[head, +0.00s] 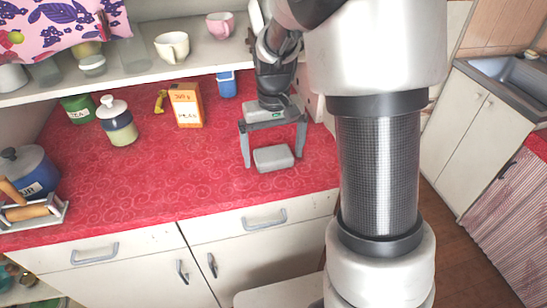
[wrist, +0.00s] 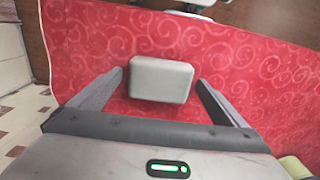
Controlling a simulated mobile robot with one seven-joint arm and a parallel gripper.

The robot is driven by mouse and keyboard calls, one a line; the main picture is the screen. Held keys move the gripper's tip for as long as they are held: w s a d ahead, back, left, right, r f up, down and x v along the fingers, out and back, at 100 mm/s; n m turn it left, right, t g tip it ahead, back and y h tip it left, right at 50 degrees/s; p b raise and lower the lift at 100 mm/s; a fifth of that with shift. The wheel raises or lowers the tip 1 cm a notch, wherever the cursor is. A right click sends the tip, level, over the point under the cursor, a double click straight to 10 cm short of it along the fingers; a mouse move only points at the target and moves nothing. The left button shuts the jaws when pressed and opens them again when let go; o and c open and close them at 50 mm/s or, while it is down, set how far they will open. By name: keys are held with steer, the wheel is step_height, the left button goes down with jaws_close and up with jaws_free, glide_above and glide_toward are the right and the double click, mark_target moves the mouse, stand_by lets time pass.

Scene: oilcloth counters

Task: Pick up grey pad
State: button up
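The grey pad (head: 273,158) is a small rounded grey block on the red patterned counter (head: 170,180), near its front right part. It also shows in the wrist view (wrist: 161,79), lying between and a little beyond the lines of the two fingers. My gripper (head: 273,162) is open above the counter, its fingers pointing down on either side of the pad. In the wrist view the fingertips (wrist: 159,78) are apart from the pad with a red gap on each side. I cannot tell the exact height of the fingertips over the counter.
An orange box (head: 187,105), a lidded jar (head: 117,122) and a green tin (head: 78,109) stand at the counter's back. A blue container (head: 226,84) is behind my gripper. A blue pot (head: 27,172) is at far left. The shelf (head: 140,62) overhangs the back. The counter's middle is clear.

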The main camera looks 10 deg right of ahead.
steer(key=c, duration=1.1)
steer(key=shift+o, duration=0.2)
steer(key=shift+r, duration=0.1)
step_height(320, 180, up, 10)
steer(key=p, duration=0.1)
steer(key=shift+o, duration=1.4)
steer(key=shift+c, duration=0.9)
glide_above(273, 151)
step_height(273, 151, down, 5)
steer(key=shift+f, duration=0.1)
steer(key=shift+s, duration=0.1)
